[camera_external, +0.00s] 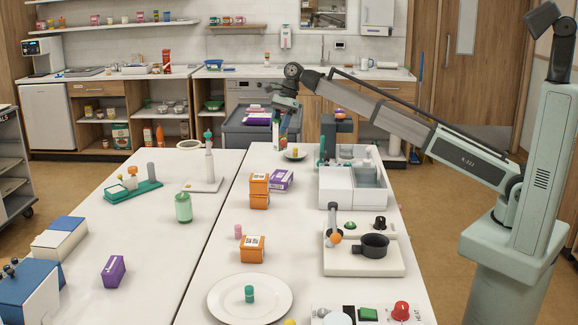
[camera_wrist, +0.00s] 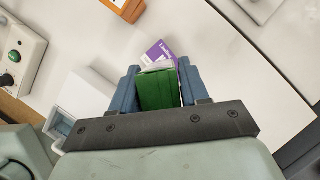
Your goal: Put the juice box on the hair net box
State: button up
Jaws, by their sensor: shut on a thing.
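My gripper (camera_external: 283,130) is above the far part of the right-hand table. In the wrist view my gripper (camera_wrist: 156,76) is shut on a green box (camera_wrist: 157,92), apparently the juice box. A purple and white box (camera_wrist: 160,51) shows just past the green box and is partly hidden by it. It appears to be the purple and white box (camera_external: 281,180) on the table, below and nearer the camera than my gripper. I cannot read which box is the hair net box.
A white divided bin (camera_external: 336,188) stands to the right.

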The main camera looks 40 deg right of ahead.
aim_at(279, 151)
jog(key=shift+f, duration=5.05)
jog(key=shift+f, duration=0.1)
jog(key=o, duration=1.2)
jog(key=v, duration=1.2)
